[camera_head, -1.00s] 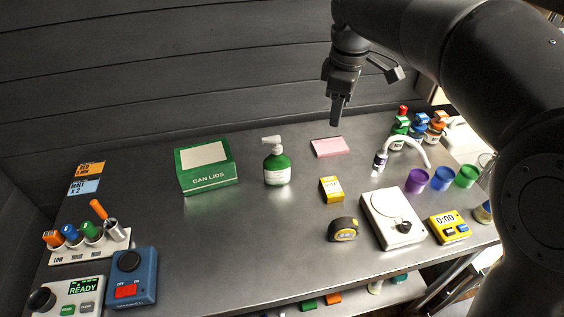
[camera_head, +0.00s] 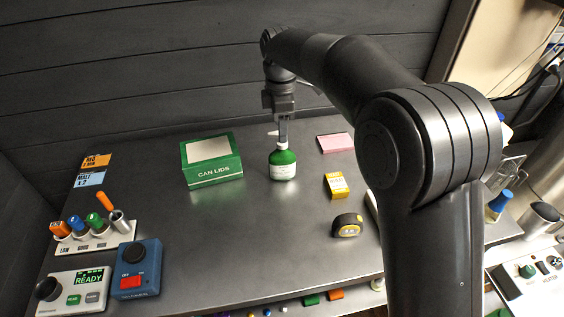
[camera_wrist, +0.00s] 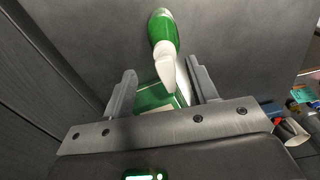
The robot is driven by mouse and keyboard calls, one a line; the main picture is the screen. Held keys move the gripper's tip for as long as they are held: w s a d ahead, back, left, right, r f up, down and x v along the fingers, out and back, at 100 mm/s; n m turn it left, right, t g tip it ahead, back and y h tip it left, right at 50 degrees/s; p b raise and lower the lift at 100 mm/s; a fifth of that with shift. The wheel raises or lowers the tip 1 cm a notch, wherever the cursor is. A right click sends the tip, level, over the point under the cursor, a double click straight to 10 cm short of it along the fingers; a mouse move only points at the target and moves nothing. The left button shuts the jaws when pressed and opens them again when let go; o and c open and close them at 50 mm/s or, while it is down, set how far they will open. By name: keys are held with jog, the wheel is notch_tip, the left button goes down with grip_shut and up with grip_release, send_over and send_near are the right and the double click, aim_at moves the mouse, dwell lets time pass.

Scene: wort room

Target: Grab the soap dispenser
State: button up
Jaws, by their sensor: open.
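The soap dispenser (camera_head: 283,166) is a green bottle with a white label and a white pump top. It stands upright on the metal table, right of the can lids box. Whether either finger touches the pump I cannot tell.
The can lids box (camera_head: 212,160) is close on the left. A pink pad (camera_head: 336,142), a yellow box (camera_head: 336,185) and a tape measure (camera_head: 347,225) lie to the right. Control boxes and a rack (camera_head: 92,240) stand front left. The table before the dispenser is clear.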

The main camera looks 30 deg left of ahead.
aim_at(282, 156)
jog(key=f, duration=0.3)
jog(key=shift+s+d+f, duration=0.25)
jog(key=shift+d+f, duration=0.05)
jog(key=shift+f, duration=0.65)
jog(key=shift+c, duration=0.3)
grip_shut()
